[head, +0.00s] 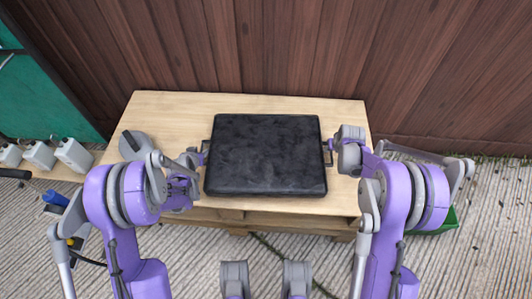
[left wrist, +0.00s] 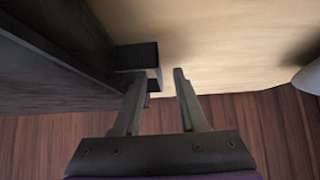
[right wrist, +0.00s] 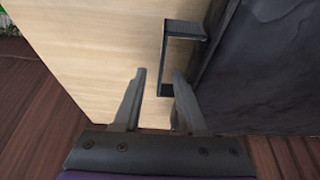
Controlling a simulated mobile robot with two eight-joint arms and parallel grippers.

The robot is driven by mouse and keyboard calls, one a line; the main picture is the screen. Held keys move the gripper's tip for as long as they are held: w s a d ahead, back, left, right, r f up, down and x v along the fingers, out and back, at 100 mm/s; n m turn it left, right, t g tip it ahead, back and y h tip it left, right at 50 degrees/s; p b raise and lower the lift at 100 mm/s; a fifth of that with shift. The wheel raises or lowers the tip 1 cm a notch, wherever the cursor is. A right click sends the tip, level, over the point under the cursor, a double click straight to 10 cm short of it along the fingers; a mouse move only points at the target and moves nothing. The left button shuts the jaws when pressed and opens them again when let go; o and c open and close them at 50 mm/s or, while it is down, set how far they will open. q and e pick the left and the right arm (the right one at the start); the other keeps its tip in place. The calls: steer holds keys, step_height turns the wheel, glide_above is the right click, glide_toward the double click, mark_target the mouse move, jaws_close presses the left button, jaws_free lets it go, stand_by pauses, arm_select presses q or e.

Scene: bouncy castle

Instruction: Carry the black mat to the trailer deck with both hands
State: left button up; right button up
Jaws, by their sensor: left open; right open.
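The black mat (head: 265,155) lies flat on a light wooden top, with a dark handle on its left side and another on its right. My left gripper (head: 197,156) is open beside the left handle. In the left wrist view the handle's bar (left wrist: 155,78) shows between the open fingers (left wrist: 158,75), closer to the left one. My right gripper (head: 337,147) is open at the right handle. In the right wrist view that handle (right wrist: 167,65) shows between the fingertips (right wrist: 160,73), closer to the right one. I cannot make out a trailer deck.
The wooden top (head: 285,103) rests on a pallet-like base. A grey object (head: 133,144) sits at its left end. Several whitish jugs (head: 73,154) stand at the left near a teal panel (head: 30,95). A brown plank wall (head: 290,45) closes off the back. A green object (head: 447,222) lies at right.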

arm_select(q)
steer(key=shift+x, duration=0.8)
arm_select(e)
steer(key=shift+x, duration=0.8)
arm_select(q)
steer(key=shift+c, duration=0.2)
arm_select(e)
steer(key=shift+c, duration=0.2)
arm_select(q)
jaws_close()
arm_select(e)
jaws_close()
